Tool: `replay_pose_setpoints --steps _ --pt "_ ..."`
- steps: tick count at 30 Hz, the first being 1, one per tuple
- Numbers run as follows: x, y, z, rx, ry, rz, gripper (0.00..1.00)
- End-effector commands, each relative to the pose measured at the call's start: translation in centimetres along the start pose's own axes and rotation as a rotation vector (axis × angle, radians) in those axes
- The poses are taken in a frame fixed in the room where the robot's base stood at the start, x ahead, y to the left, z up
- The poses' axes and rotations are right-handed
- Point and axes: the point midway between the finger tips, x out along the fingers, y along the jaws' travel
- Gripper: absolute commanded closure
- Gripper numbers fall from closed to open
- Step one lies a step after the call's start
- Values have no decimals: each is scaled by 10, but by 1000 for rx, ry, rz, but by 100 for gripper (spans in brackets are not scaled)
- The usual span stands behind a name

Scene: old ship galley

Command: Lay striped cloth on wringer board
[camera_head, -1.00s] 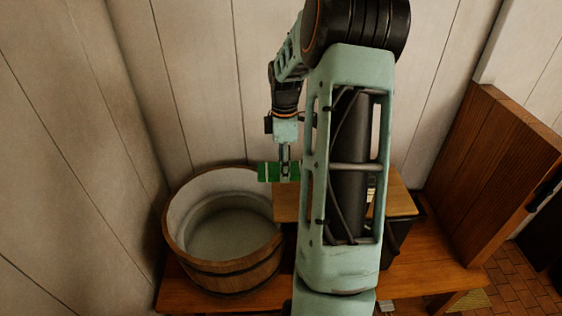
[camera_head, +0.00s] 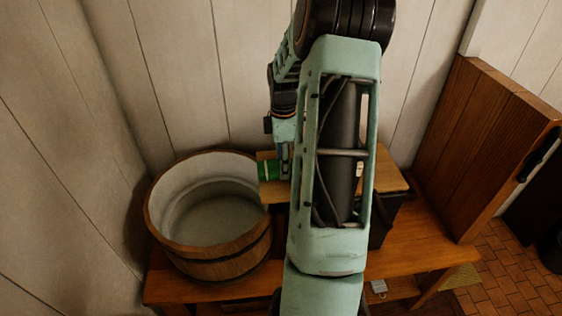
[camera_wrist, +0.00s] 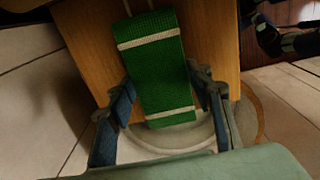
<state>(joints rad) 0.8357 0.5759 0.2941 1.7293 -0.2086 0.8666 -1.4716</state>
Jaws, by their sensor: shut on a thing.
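The striped cloth, green with white bands (camera_wrist: 160,75), shows between the two fingers of my gripper (camera_wrist: 168,92) in the wrist view. My gripper is shut on it. In the head view a small part of the cloth (camera_head: 267,171) shows left of my gripper (camera_head: 283,172); my arm hides the rest. The wringer board (camera_head: 391,174) is a flat, light wooden board, partly hidden behind my arm. The cloth overlaps its left end in the picture. The board also lies behind the cloth in the wrist view (camera_wrist: 212,40). I cannot tell whether cloth and board touch.
A round wooden tub (camera_head: 208,262) stands left of the board on a wooden bench (camera_head: 430,256). A dark part (camera_head: 384,226) sits under the board. A tall wooden panel (camera_head: 470,140) rises at the right. A plank wall closes off the back.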

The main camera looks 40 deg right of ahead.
Motion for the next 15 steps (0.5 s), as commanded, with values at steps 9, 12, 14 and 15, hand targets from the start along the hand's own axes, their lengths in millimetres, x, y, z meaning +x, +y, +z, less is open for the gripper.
replay_pose_setpoints --steps 9,12,14,15 --pt "0 0 0 0 0 0 52" --pt "0 0 0 0 0 0 41" --pt "0 0 0 0 0 0 34" --pt "0 0 0 0 0 0 33"
